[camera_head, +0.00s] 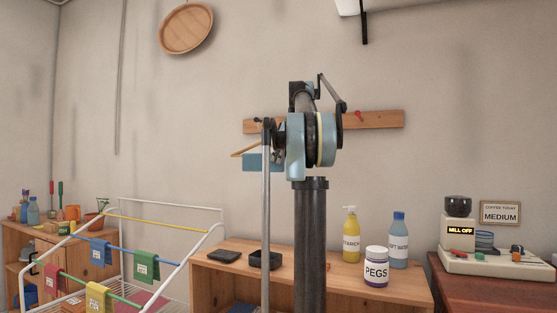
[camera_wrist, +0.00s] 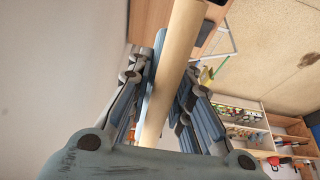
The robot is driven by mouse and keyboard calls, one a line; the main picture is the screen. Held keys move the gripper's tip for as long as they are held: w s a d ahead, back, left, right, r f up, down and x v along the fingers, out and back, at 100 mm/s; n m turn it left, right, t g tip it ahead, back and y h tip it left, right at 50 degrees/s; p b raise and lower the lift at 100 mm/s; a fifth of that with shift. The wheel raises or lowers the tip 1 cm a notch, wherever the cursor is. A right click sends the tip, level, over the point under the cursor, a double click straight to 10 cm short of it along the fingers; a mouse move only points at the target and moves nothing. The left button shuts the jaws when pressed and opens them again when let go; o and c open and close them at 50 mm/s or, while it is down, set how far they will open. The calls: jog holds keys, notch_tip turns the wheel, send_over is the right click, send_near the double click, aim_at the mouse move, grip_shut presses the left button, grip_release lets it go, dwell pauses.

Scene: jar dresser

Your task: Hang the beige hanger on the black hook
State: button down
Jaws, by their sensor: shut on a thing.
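The beige hanger (camera_head: 245,150) shows in part in the head view, as a thin tan bar left of my arm and just below the wall rail. In the wrist view a thick beige bar of the hanger (camera_wrist: 180,40) runs between the fingers of my gripper (camera_wrist: 172,88), which is shut on it. The rest of the hanger is hidden. A small dark peg, seemingly the black hook (camera_head: 258,121), shows near the left end of the wooden rail (camera_head: 385,119). The hanger is left of and below it, and I cannot tell if they touch. A red hook (camera_head: 359,115) is further right.
My arm hides the rail's middle. Below stands a wooden dresser (camera_head: 225,276) with a yellow starch bottle (camera_head: 351,238), a soft water bottle (camera_head: 398,242), a pegs jar (camera_head: 376,270) and a black tray (camera_head: 265,262). A drying rack (camera_head: 165,225) with cloths is at left.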

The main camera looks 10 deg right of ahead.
jog(key=c, duration=1.4)
grip_release()
jog(key=shift+o, duration=0.2)
jog(key=v, duration=1.1)
jog(key=shift+d+r, duration=0.1)
jog(key=shift+r, duration=0.3)
